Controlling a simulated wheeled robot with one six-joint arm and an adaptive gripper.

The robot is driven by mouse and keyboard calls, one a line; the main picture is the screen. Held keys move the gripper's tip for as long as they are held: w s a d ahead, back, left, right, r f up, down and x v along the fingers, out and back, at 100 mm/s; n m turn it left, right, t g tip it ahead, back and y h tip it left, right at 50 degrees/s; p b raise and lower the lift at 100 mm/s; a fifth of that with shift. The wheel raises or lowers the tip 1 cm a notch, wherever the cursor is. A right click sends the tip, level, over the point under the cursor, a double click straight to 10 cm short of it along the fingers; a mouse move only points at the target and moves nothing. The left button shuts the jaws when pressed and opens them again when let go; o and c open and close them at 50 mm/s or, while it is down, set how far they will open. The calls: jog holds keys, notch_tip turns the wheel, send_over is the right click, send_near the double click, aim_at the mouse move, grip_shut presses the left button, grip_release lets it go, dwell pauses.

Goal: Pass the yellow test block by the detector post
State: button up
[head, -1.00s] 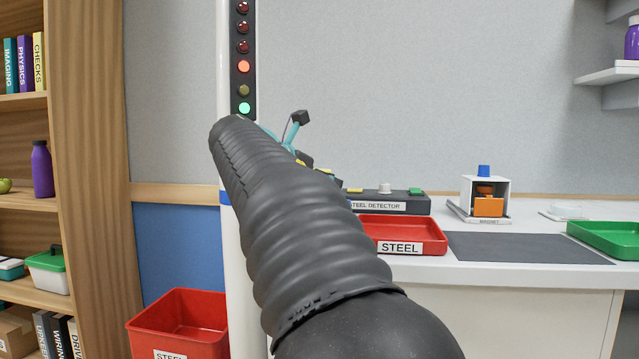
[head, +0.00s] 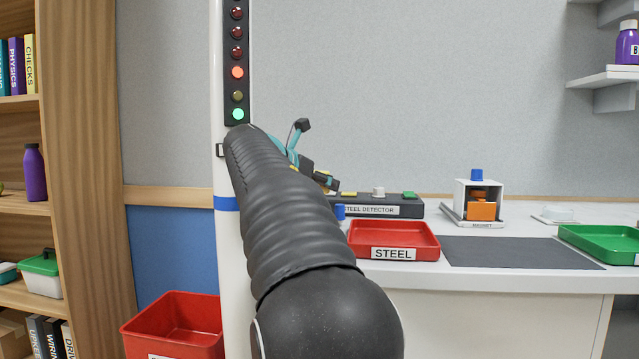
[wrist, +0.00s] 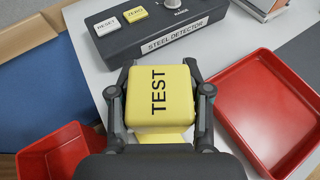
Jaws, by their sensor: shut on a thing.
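My gripper (wrist: 158,90) is shut on the yellow test block (wrist: 160,98), a finger on each side, with the word TEST facing the wrist camera. In the head view, part of my gripper (head: 318,178) shows beyond my arm, and the block is mostly hidden. The detector post (head: 218,160) is a tall white pole with a blue band and a black strip of lamps (head: 237,60). One orange-red lamp and the green lamp are lit. My arm covers part of the post. The steel detector box (head: 375,207) stands on the bench, just beyond the block in the wrist view (wrist: 165,35).
A red STEEL tray (head: 395,240) and a grey mat (head: 515,252) lie on the bench. The magnet unit (head: 478,203) and a green tray (head: 600,240) are farther right. A red bin (head: 175,325) stands on the floor left. A wooden shelf (head: 85,150) borders the left.

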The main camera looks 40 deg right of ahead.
jog(key=shift+w+d+p, duration=0.8)
jog(key=shift+w+d, duration=0.95)
jog(key=shift+d, duration=0.3)
dwell(0.5)
